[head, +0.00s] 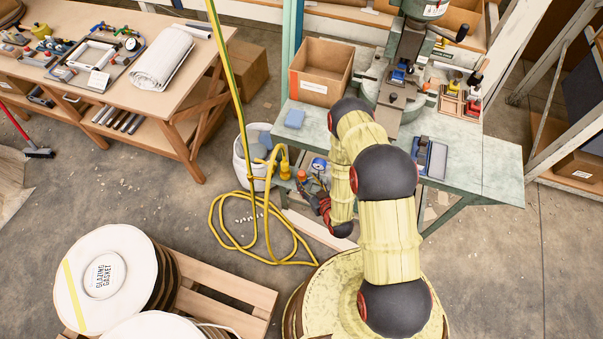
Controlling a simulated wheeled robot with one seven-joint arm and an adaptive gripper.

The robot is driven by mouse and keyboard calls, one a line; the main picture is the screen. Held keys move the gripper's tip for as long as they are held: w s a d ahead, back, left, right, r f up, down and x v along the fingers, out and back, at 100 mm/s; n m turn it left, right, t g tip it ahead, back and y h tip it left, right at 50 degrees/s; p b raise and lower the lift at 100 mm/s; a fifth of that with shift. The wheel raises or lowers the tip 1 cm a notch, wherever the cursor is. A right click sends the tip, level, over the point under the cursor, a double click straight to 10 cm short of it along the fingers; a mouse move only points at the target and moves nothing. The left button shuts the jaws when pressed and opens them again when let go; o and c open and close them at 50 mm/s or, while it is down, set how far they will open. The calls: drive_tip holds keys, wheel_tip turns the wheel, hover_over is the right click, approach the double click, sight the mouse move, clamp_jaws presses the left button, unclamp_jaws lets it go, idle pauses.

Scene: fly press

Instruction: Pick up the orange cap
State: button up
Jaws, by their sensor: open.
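A small orange cap (301,175) shows in the head view on the left side of the green press bench, low down near its front left corner. My gripper (311,186) is at the end of my bent arm, right beside the orange cap. Its fingers are open and point up and left towards the cap. The picture is too small to tell whether a finger touches the cap. My arm hides part of the bench and what lies behind it.
A blue-and-white item (318,164) lies close behind the cap. Drums (140,245) stand front left.

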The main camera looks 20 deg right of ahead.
sight(302, 173)
drive_tip(key=x, duration=0.6)
drive_tip(key=shift+r+b, duration=0.1)
drive_tip(key=shift+b, duration=0.2)
drive_tip(key=shift+c, duration=1.2)
drive_tip(key=c, duration=0.7)
drive_tip(key=shift+r, duration=0.1)
